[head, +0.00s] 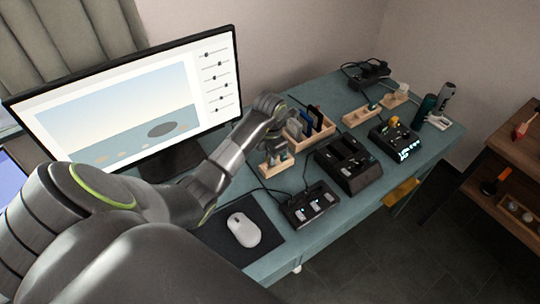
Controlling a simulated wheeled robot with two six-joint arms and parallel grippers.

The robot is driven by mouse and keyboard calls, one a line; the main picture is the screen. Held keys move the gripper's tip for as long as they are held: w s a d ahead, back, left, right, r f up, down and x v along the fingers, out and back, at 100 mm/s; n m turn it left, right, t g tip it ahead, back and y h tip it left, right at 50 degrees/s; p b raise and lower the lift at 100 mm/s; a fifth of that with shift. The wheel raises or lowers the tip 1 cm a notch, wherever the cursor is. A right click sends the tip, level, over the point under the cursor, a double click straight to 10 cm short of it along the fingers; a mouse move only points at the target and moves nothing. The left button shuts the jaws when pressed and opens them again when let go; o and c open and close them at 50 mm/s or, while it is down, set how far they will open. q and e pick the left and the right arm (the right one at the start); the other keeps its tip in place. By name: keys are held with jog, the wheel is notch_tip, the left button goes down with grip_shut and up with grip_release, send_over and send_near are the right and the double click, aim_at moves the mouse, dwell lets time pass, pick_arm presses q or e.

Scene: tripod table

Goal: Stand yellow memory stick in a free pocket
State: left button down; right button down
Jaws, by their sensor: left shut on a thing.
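My left gripper (278,142) is at the end of my arm, just above a small light wooden block (274,167). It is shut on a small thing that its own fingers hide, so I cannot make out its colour. Small sticks (280,159) stand in the block's pockets under the fingers. Which pockets are free is too small to tell. I cannot make out the yellow memory stick for certain. My right gripper is not in view.
Right of the block are a wooden rack (323,137) with dark upright cards, a black charger (350,168) and a smaller device (311,206). The monitor (130,105) stands behind my arm; a mouse (244,230) lies in front.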

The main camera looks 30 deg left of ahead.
pick_arm(q)
jog(key=shift+f+b, duration=0.6)
jog(key=shift+f, duration=0.2)
jog(key=c, duration=1.4)
grip_release()
notch_tip(320, 180, up, 7)
jog(key=shift+w+f+p, duration=0.1)
jog(key=shift+p, duration=0.35)
notch_tip(320, 180, up, 11)
jog(key=p, duration=1.1)
jog(key=shift+f, duration=0.2)
